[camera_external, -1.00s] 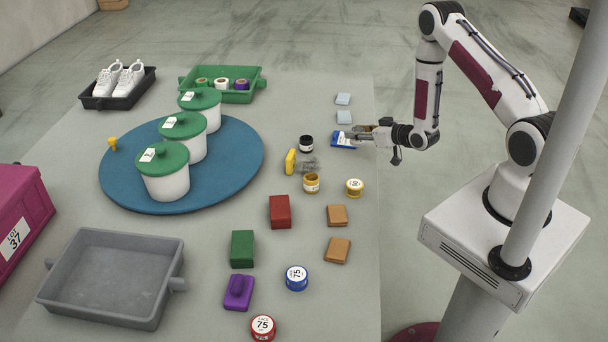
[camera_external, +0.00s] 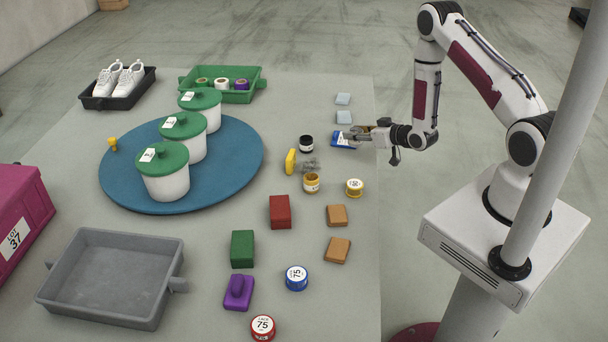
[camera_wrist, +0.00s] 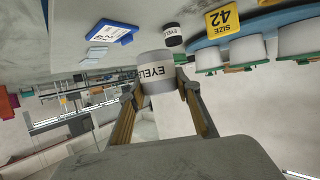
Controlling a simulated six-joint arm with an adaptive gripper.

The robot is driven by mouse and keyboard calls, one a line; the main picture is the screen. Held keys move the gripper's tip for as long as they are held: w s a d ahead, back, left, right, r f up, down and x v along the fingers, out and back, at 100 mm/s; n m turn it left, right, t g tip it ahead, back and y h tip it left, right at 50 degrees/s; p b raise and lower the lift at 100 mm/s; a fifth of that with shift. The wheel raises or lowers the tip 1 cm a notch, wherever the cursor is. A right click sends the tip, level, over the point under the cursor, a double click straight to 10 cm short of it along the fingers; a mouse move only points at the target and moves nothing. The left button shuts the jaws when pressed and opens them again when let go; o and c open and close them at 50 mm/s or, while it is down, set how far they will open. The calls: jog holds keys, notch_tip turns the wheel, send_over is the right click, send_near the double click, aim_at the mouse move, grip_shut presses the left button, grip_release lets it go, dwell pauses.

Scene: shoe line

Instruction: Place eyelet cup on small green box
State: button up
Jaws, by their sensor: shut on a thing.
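A grey eyelet cup (camera_wrist: 155,72) with a white label reading "EYELE" is between the two fingers of my gripper (camera_wrist: 160,88) in the wrist view. The fingers are shut on its sides. In the external view my gripper (camera_external: 366,134) is low at the table's right edge, beside a blue size card (camera_external: 342,140); the held cup is mostly hidden there. The small green box (camera_external: 242,248) lies on the front middle of the table, well to the left and nearer the camera, with nothing on its top.
A black eyelet cup (camera_external: 306,144) and a yellow size card (camera_external: 291,161) stand left of my gripper. A red box (camera_external: 280,212), purple stamp-like block (camera_external: 238,293) and blue tin (camera_external: 296,278) surround the green box. Lidded pots stand on a blue round mat (camera_external: 240,165).

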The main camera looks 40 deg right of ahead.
jog(key=w+a+r+n+y, duration=0.1)
jog(key=a+r+n+y, duration=0.15)
jog(key=a, duration=1.15)
notch_tip(320, 180, up, 2)
jog(key=n+g+y, duration=0.5)
jog(key=n+y, duration=0.2)
send_over(242, 243)
jog(key=shift+r, duration=0.2)
jog(key=shift+f, duration=0.1)
jog(key=shift+f, duration=2.8)
jog(key=shift+f, duration=2.1)
